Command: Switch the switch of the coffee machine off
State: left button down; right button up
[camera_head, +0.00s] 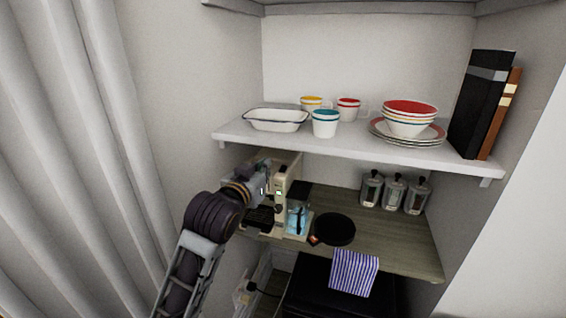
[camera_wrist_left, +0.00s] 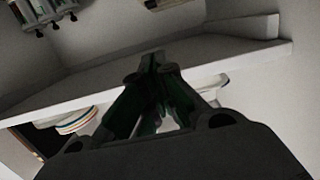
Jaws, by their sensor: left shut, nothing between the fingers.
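The coffee machine (camera_head: 281,193) is cream coloured and stands on the wooden counter at the left, below the white shelf. A small green light shows on its front. My left arm reaches up from the lower left, and my left gripper (camera_head: 266,185) is at the machine's upper left front, covering part of it. In the left wrist view the gripper's fingers (camera_wrist_left: 156,62) are closed together with nothing between them. I cannot make out the switch, nor whether the fingers touch the machine. My right gripper is not in view.
The white shelf (camera_head: 335,145) above holds cups, a white dish, stacked bowls (camera_head: 410,118) and books (camera_head: 480,104). A wall stands close on the left.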

pick_arm(q)
jog(key=r+x, duration=0.1)
jog(key=x, duration=0.5)
jog(key=p, duration=0.1)
send_over(283, 171)
jog(key=shift+s+f, duration=0.15)
jog(key=shift+f, duration=0.95)
jog(key=f, duration=0.3)
jog(key=shift+w+f, duration=0.15)
jog(key=shift+w, duration=0.05)
jog(key=shift+f, duration=0.4)
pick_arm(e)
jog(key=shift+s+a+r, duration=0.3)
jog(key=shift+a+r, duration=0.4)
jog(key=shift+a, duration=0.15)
pick_arm(q)
jog(key=shift+p, duration=0.3)
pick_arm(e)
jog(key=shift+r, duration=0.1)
